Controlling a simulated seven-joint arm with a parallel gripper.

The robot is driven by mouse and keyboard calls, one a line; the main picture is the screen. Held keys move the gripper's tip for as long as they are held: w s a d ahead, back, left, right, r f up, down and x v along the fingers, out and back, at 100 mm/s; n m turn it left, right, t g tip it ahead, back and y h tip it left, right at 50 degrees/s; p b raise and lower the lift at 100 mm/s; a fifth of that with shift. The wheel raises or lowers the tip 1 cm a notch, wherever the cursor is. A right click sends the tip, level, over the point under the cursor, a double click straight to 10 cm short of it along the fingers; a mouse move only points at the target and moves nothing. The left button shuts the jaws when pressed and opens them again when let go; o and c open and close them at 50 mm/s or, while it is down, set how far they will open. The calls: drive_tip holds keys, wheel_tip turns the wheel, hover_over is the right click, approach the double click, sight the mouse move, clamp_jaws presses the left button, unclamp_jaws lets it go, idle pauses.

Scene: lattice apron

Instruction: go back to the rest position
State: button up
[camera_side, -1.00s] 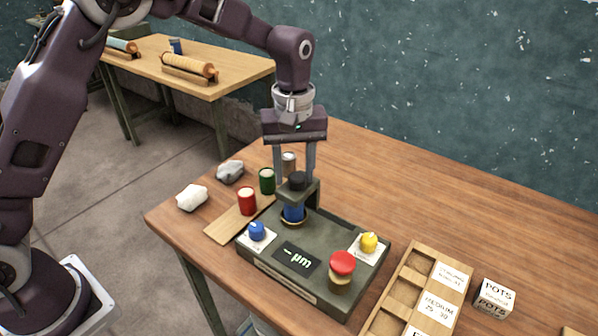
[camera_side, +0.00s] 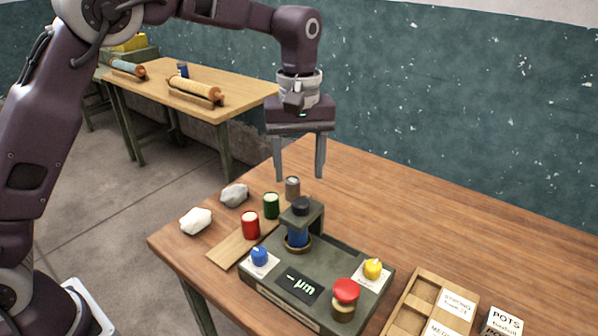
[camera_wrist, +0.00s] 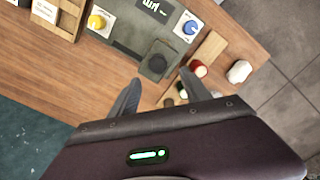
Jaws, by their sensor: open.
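My gripper (camera_side: 300,172) is open and empty. It hangs with its fingers pointing down, above and behind the dark green device (camera_side: 275,290) on the wooden table. In the wrist view the two fingers of my gripper (camera_wrist: 160,88) are spread apart with nothing between them. A blue cylinder (camera_side: 297,238) stands in the ring of the device, under its black-topped arm. The device also bears a blue knob (camera_side: 259,256), a yellow knob (camera_side: 373,268), a red button (camera_side: 346,290) and a small display reading "- µm".
Red (camera_side: 250,225), green (camera_side: 271,206) and grey (camera_side: 292,188) cylinders stand left of and behind the device, by a wooden strip (camera_side: 232,249). White (camera_side: 196,220) and grey (camera_side: 235,195) lumps lie nearby. A wooden tray (camera_side: 412,312) and a "POTS" block (camera_side: 502,324) are at right. The table's back right is clear.

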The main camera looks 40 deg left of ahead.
drive_tip(key=s+a+r+m+t, duration=0.1)
drive_tip(key=s+a+r+m, duration=0.15)
drive_tip(key=s+r, duration=0.35)
drive_tip(key=s+a+r+m+t, duration=0.2)
drive_tip(key=s+a+r, duration=0.15)
drive_tip(key=s, duration=0.45)
drive_tip(key=s+a+f+m+t, duration=0.2)
drive_tip(key=s+f+m, duration=0.1)
drive_tip(key=s, duration=1.2)
drive_tip(key=shift+a+m+t, duration=0.15)
drive_tip(key=shift+m+t, duration=0.15)
drive_tip(key=shift+m, duration=0.45)
